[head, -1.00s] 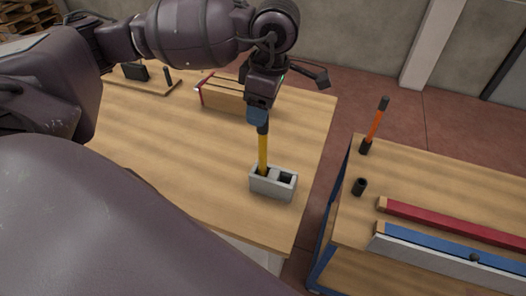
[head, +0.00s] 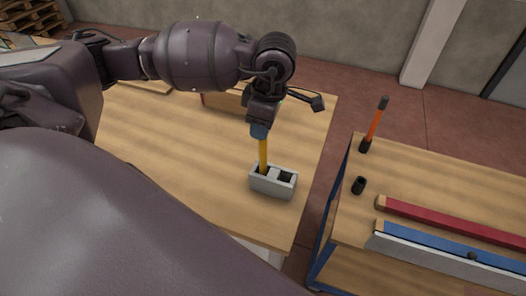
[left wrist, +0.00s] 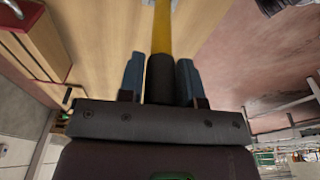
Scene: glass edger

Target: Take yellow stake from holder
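The yellow stake (head: 263,152) stands upright in the left opening of a grey block holder (head: 273,187) on the wooden table. Its lower end is hidden inside the holder. My left gripper (head: 260,131) is directly above the holder, with its blue fingers around the stake's black top end. In the left wrist view, the black end (left wrist: 161,78) lies between the two blue fingers (left wrist: 160,80), close against or touching both. Whether they are clamped on it is not clear. The yellow shaft (left wrist: 162,26) runs beyond the fingertips. My right gripper is not in view.
The holder's right opening is empty. A wooden box (head: 226,103) is behind my left gripper. A second bench (head: 425,190) at right, across a gap, carries an orange stick (head: 375,124) in a black socket, an empty black socket (head: 358,186), and red (head: 455,222) and blue bars (head: 445,251).

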